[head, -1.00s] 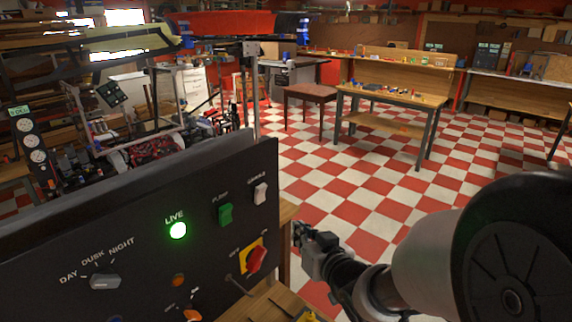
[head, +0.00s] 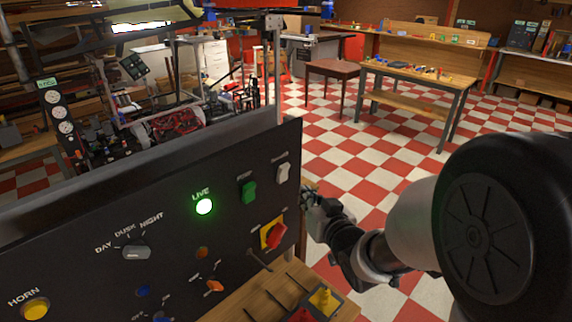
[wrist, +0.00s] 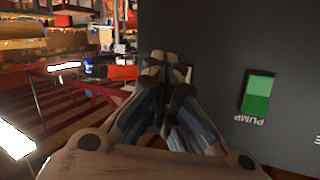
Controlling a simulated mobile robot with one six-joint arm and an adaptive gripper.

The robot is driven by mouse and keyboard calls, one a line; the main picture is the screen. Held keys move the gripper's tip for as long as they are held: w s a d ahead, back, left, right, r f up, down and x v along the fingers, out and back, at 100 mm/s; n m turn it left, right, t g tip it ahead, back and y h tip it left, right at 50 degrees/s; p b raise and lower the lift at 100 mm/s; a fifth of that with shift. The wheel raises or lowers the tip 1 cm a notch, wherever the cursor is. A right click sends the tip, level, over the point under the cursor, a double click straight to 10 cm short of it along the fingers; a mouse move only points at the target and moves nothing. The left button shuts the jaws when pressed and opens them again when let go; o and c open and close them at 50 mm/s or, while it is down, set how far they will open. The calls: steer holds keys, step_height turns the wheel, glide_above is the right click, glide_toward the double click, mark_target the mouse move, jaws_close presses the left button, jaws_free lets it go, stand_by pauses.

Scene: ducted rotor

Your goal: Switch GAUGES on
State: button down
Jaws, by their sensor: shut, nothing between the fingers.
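The dark control panel (head: 75,240) stands at the left. Its white rocker switch (head: 283,173) is near the top right corner, under a label too small to read surely, apparently GAUGES. My gripper (head: 308,194) is shut and empty, just off the panel's right edge, close to the white switch. In the wrist view my fingertips (wrist: 165,66) partly cover a pale switch edge (wrist: 187,72). I cannot tell whether they touch it, nor which way it is set.
A green PUMP rocker (head: 249,191) sits beside the white switch, and shows in the wrist view (wrist: 257,96). A red knob on a yellow plate (head: 273,235) is below. The LIVE lamp (head: 204,206) glows green. A wooden ledge (head: 250,298) juts out under the panel.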

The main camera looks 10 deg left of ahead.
mark_target(285, 171)
steer(key=shift+w+a+r, duration=0.45)
steer(key=shift+w+a, duration=0.15)
steer(key=shift+a, duration=0.15)
steer(key=shift+w+a+r, duration=0.4)
steer(key=shift+w+a, duration=0.2)
steer(key=shift+a, duration=0.15)
stand_by(0.4)
steer(key=shift+w+a+r, duration=0.2)
steer(key=shift+a, duration=0.15)
steer(key=shift+w+a+r, duration=0.2)
steer(key=shift+w+a, duration=0.1)
stand_by(0.8)
steer(key=shift+w+a+r, duration=0.1)
steer(key=shift+a+r, duration=0.15)
steer(key=shift+r, duration=0.3)
stand_by(0.6)
steer(key=shift+d+f, duration=0.1)
steer(key=shift+s+d+f+b, duration=0.3)
steer(key=shift+f+b, duration=0.2)
steer(key=shift+s+d+f, duration=0.1)
steer(key=shift+d, duration=0.1)
